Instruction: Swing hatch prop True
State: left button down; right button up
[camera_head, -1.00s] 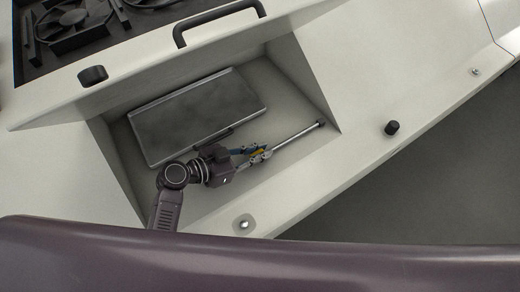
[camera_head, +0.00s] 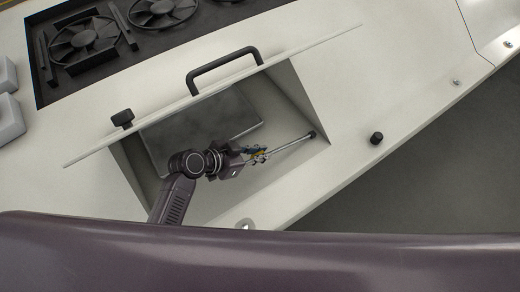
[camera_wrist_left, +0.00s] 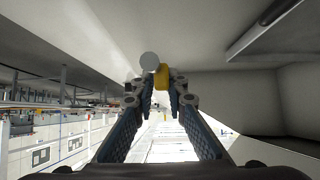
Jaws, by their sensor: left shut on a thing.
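The hatch prop (camera_head: 290,145) is a thin grey rod with a dark knob at its far end, near the right wall of the open recess. My left gripper (camera_head: 260,154) is shut on its near end, low in the recess. In the left wrist view a yellow piece of the prop (camera_wrist_left: 162,76) sits between the fingertips, with a round pale end beside it. The hatch lid (camera_head: 300,58) stands raised, seen nearly edge-on, with a black handle (camera_head: 223,63) on it. Whether the prop touches the lid cannot be told. My right gripper is not in view.
A grey panel (camera_head: 235,112) lies in the recess behind my arm. A black knob (camera_head: 376,138) stands on the pale surface at right, and another (camera_head: 122,118) by the lid's left end. Black fans (camera_head: 85,40) sit in a dark bay behind.

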pick_arm(q)
notch_tip(320, 180, up, 6)
jog(key=w+d+g+y+p, duration=0.1)
jog(key=w+y+p, duration=0.1)
jog(key=p, duration=0.7)
jog(key=shift+d+f+g, duration=0.2)
jog(key=shift+d+g, duration=0.1)
jog(key=shift+d, duration=0.05)
jog(key=shift+w, duration=0.1)
jog(key=c, duration=2.2)
grip_release()
jog(key=shift+o, duration=1.1)
jog(key=shift+f, duration=0.2)
jog(key=v, duration=0.3)
jog(key=shift+a+r, duration=0.1)
jog(key=shift+a, duration=0.2)
jog(key=s+a, duration=0.7)
jog(key=a, duration=0.2)
